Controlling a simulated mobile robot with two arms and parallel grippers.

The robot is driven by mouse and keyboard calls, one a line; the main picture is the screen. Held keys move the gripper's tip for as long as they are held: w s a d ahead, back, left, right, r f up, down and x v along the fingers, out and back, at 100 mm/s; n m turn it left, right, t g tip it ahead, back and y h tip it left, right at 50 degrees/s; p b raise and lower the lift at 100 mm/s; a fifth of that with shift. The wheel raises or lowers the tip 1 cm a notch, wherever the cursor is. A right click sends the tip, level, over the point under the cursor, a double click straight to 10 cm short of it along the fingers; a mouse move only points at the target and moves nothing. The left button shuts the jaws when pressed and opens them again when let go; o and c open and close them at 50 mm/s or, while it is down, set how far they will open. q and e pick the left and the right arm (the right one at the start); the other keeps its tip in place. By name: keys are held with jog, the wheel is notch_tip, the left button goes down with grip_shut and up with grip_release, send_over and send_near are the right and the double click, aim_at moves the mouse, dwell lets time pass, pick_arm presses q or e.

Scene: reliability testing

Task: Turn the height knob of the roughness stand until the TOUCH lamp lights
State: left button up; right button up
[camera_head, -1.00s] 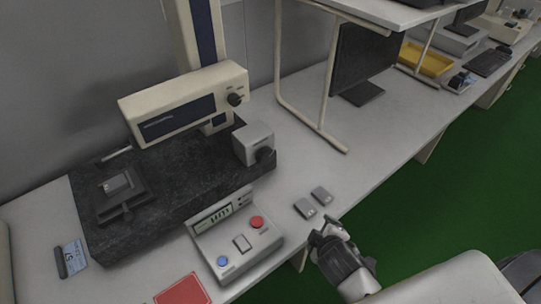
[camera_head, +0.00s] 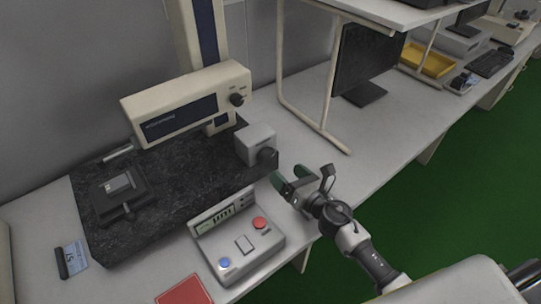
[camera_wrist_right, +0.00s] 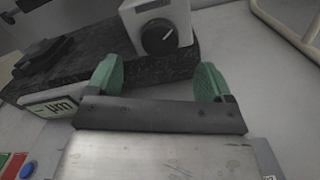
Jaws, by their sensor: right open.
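A grey box (camera_head: 254,138) at the base's right end carries a larger black knob (camera_head: 266,157). This knob (camera_wrist_right: 158,37) also shows in the right wrist view, its white mark pointing to the upper right. My right gripper (camera_head: 290,176) is open and empty, just right of and in front of that knob, apart from it. Its green fingertips (camera_wrist_right: 158,80) point toward the knob. I cannot make out a TOUCH lamp. My left gripper is out of view.
A control box (camera_head: 240,243) with a display, a red button and a blue button stands in front of the base. A red booklet (camera_head: 184,291) lies at the front edge. A cream shelf frame (camera_head: 325,135) and a monitor (camera_head: 366,60) stand behind right.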

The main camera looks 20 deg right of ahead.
aim_at(270, 158)
jog(key=x, duration=0.8)
jog(key=shift+w, duration=0.15)
jog(key=c, duration=0.9)
